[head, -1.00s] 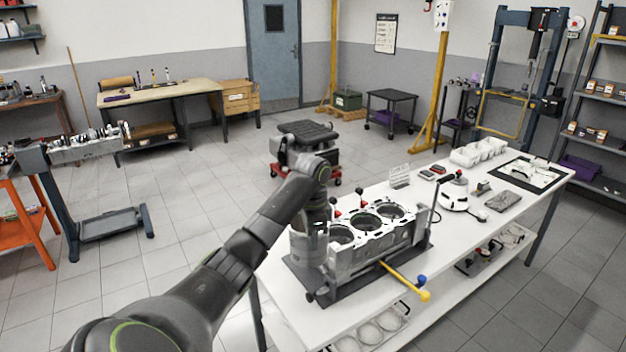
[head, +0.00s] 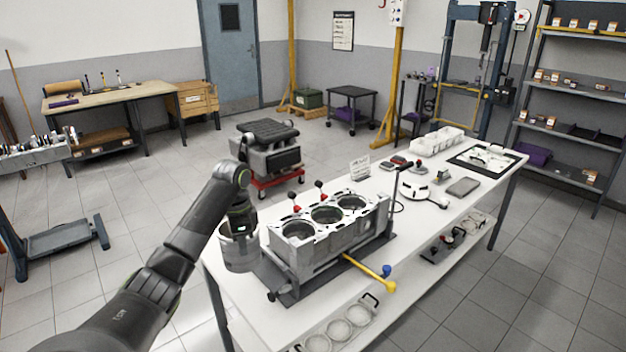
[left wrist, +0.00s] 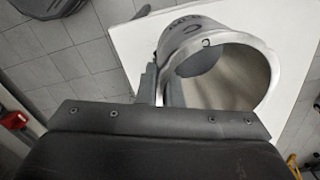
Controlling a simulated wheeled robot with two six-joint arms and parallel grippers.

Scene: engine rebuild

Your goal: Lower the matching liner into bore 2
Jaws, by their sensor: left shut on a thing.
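My left gripper (head: 238,220) is shut on a grey metal liner (head: 240,250), a hollow cylinder. It holds the liner beside the left end of the engine block, over the bench's left edge. In the left wrist view the liner (left wrist: 180,38) shows its open end and a dark letter-like mark on its outer wall. The engine block (head: 325,248) stands on a dark plate (head: 290,292) on the white bench. Its top has three round bores in a row; the middle one (head: 326,214) is open and empty-looking. My right gripper is not in view.
A yellow-handled bar (head: 368,272) sticks out from the block's front. Red-topped tools (head: 320,190) stand behind it. A small white sign (head: 360,170), a white device (head: 422,192) and white bins (head: 436,142) are farther along the bench. Round parts (head: 340,330) lie on the lower shelf.

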